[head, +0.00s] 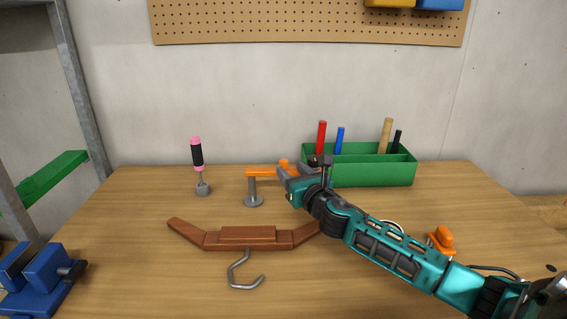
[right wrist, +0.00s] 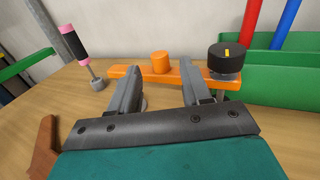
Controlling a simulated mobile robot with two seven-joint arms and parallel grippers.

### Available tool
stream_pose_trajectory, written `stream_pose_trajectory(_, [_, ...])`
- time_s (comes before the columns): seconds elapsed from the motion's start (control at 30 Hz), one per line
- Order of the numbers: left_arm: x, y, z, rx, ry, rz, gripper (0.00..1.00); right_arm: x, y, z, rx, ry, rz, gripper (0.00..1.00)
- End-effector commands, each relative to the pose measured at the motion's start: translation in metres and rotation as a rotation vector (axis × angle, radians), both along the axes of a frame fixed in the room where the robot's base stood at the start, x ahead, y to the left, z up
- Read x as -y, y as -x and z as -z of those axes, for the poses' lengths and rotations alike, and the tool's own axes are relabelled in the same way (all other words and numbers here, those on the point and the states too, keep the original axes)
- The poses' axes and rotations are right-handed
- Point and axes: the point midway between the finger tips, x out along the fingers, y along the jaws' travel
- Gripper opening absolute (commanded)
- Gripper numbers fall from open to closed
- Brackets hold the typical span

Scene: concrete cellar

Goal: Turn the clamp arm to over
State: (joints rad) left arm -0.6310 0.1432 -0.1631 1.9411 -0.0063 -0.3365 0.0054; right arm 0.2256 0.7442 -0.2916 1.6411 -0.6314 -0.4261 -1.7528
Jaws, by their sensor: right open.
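The clamp arm (head: 262,172) is a flat orange bar on a grey post (head: 252,190) with a round foot on the bench. In the right wrist view the bar (right wrist: 119,72) runs across, with an upright orange peg (right wrist: 160,62) on it. A black knob with a yellow mark (right wrist: 226,57) is at its right end. My right gripper (head: 287,175) is at the bar's right part in the head view. Its fingers (right wrist: 158,80) are open, and the peg shows between the tips; I cannot tell whether they touch it. My left gripper is out of view.
A green bin (head: 360,172) with several tools stands just behind my right gripper. A pink-and-black-handled tool (head: 196,155) stands at left. A brown wooden hanger-like piece (head: 247,236) with a grey hook lies in front. A blue vise (head: 40,275) is front left; an orange knob (head: 441,237) is right.

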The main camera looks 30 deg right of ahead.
Motion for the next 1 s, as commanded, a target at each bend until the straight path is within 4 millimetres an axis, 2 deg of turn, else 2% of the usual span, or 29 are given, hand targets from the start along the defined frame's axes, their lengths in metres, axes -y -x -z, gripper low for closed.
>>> stream_pose_trajectory(0.1, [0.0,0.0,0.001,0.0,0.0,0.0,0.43,0.003,-0.02,-0.001,0.002,-0.002,0.001,0.48])
stream_pose_trajectory(0.33, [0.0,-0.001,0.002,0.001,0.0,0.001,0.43,0.007,-0.046,0.0,0.0,-0.002,0.0,0.48])
stream_pose_trajectory(0.5, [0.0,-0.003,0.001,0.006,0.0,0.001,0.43,0.008,-0.054,0.0,0.0,0.0,-0.001,0.48])
stream_pose_trajectory(0.8, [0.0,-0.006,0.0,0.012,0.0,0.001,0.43,0.008,-0.056,0.0,-0.001,0.0,-0.001,0.48])
stream_pose_trajectory(1.0, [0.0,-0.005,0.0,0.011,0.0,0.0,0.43,0.008,-0.055,0.0,-0.001,0.0,-0.001,0.29])
